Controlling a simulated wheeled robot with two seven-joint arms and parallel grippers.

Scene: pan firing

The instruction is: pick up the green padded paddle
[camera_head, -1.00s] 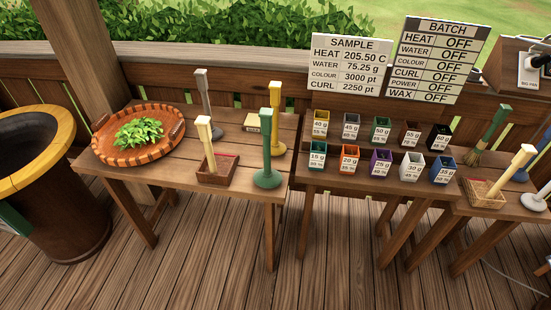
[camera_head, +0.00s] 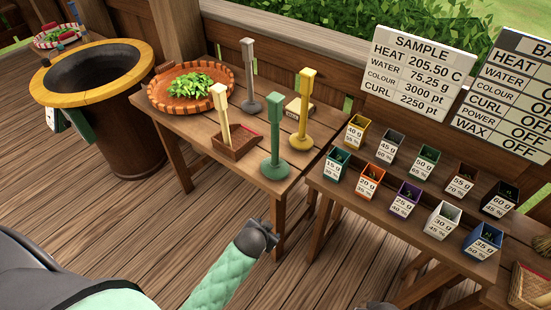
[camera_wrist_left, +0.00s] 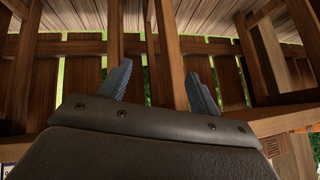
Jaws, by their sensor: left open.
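The green padded paddle (camera_head: 276,140) stands upright on its round green base near the front right corner of the left table (camera_head: 205,133), handle up. It looks untouched. My left gripper (camera_head: 262,234) is in front of and below that table's edge, nearer to me than the paddle, at the end of my mint-green arm. In the left wrist view my left gripper (camera_wrist_left: 158,82) is open, its two blue-grey fingers spread with nothing between them. Wooden legs and slats fill the background there; the paddle is not in that view.
A yellow stand-like tool (camera_head: 303,112), a grey one (camera_head: 249,78) and a cream-handled one in a wooden box (camera_head: 237,146) stand close by. A basket of leaves (camera_head: 165,97) is behind left. Labelled cups (camera_head: 368,185) fill the right table. A yellow-rimmed bin (camera_head: 125,125) stands left.

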